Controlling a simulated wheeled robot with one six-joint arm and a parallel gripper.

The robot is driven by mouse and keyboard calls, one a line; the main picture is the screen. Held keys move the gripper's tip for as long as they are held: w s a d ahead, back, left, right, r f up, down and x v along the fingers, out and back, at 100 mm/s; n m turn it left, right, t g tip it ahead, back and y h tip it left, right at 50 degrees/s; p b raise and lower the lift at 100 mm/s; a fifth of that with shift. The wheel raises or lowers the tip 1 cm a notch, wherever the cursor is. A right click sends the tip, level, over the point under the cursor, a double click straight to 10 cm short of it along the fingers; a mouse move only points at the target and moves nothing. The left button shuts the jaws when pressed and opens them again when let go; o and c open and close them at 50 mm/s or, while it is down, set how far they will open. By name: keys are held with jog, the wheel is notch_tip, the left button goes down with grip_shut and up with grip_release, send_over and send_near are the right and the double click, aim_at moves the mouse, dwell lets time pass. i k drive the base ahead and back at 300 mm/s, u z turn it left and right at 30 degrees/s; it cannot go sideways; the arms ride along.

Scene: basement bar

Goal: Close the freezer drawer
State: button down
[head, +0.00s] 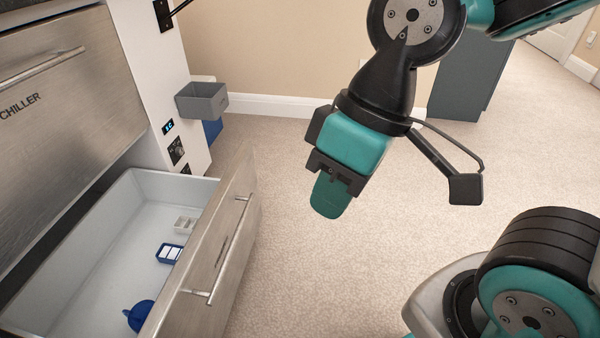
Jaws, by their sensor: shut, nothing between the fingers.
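The freezer drawer (222,245) stands pulled out at the lower left, with a steel front and a bar handle (228,238). My gripper (328,198) is shut and empty, pointing down above the carpet. It is to the right of the drawer front, apart from it.
A grey bin (203,101) is fixed to the white cabinet side (150,70), with a blue object (212,131) below it. A dark grey cabinet (470,80) stands at the back right. Carpet (290,270) between the drawer and my base is clear.

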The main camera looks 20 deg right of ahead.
aim_at(107, 264)
jog(key=z, duration=0.35)
jog(key=k, duration=0.8)
jog(key=u, duration=1.5)
jog(key=i, duration=1)
